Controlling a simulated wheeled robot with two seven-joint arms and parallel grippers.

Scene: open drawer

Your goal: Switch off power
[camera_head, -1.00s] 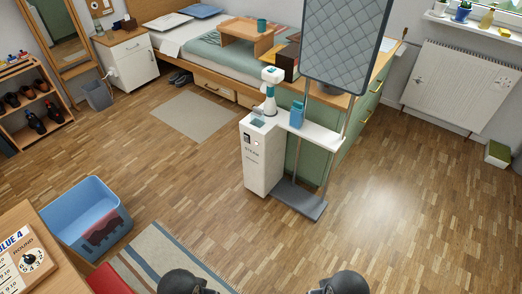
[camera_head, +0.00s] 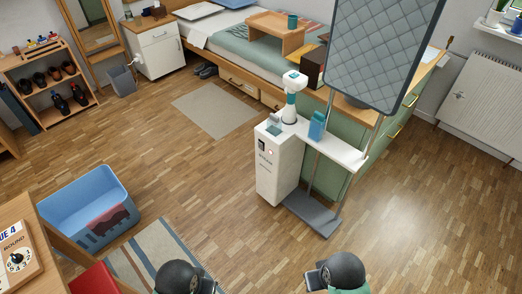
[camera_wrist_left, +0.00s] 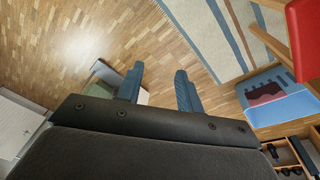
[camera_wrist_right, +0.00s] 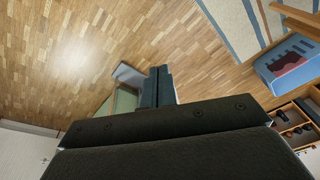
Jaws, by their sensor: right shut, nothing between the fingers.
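A tall white device (camera_head: 279,168) stands on the floor near the middle of the head view. Its front has a small dark switch (camera_head: 262,145) and a small reddish light (camera_head: 270,152); the switch position is too small to tell. A white and teal jointed arm (camera_head: 290,95) rises from its top. My left gripper (camera_wrist_left: 158,90) is open and empty in the left wrist view. My right gripper (camera_wrist_right: 158,86) is shut with nothing in it. Both are well apart from the device.
A grey stand base (camera_head: 312,215), a white shelf (camera_head: 340,150) and a quilted grey panel (camera_head: 375,50) are beside the device. A blue bin (camera_head: 80,205) and striped rug (camera_head: 150,260) lie left. Open wooden floor lies between me and the device.

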